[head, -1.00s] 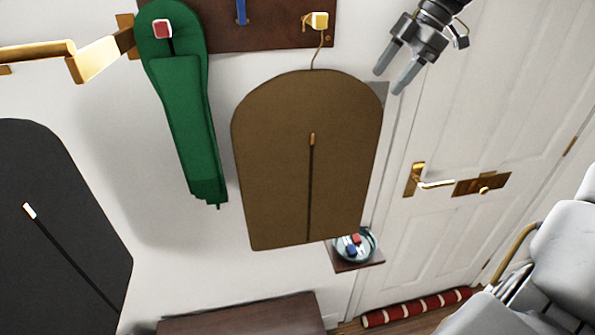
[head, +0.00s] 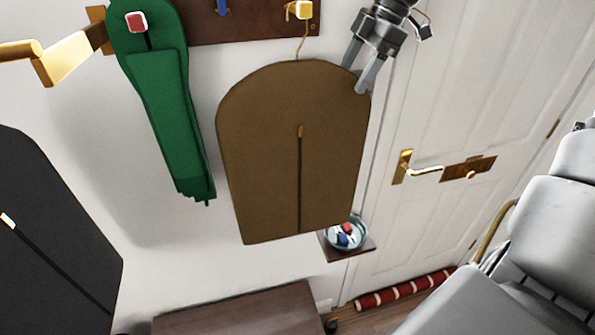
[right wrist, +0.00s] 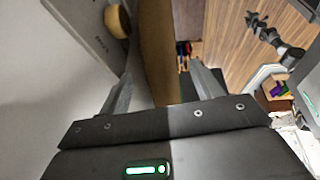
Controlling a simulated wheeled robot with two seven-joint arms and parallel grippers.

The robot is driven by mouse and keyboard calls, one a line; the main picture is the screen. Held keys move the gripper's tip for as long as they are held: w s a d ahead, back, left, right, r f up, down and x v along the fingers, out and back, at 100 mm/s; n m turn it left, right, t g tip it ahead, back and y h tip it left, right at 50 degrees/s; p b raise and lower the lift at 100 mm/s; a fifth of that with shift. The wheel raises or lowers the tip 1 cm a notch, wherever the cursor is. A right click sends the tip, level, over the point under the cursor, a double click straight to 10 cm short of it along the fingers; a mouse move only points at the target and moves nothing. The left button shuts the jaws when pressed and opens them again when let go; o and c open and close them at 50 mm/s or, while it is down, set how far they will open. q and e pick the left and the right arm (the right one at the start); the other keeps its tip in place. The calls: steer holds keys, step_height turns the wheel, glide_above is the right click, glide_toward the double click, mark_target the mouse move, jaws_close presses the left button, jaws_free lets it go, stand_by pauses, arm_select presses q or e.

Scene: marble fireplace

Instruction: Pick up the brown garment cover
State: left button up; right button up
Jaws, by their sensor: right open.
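The brown garment cover (head: 265,130) hangs by a wire hook from a yellow-white peg (head: 304,10) on the wall rack. It has a dark zip line down its middle. My right gripper (head: 354,78) is open at the cover's upper right shoulder, with its fingertips overlapping that edge in the head view. In the right wrist view, the cover (right wrist: 160,45) shows nearly edge-on between the two open fingers (right wrist: 162,74). I cannot tell whether either finger touches it. My left gripper is not in view.
A green garment cover (head: 165,95) hangs left of the brown one, and a black cover (head: 50,230) is farther left. A small shelf (head: 350,252) with a bowl (head: 346,233) is below right. A white door (head: 460,110) stands to the right, and a brown bench (head: 240,312) below.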

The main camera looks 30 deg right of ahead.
mark_target(343, 91)
steer(key=p+x, duration=0.2)
steer(key=x, duration=0.2)
steer(key=shift+a+f, duration=0.1)
steer(key=shift+a, duration=0.15)
steer(key=shift+w+f, duration=0.1)
steer(key=shift+f, duration=0.25)
steer(key=shift+a, duration=0.1)
steer(key=shift+c, duration=0.5)
steer(key=shift+r, duration=0.1)
steer(key=shift+c, duration=1.3)
jaws_close()
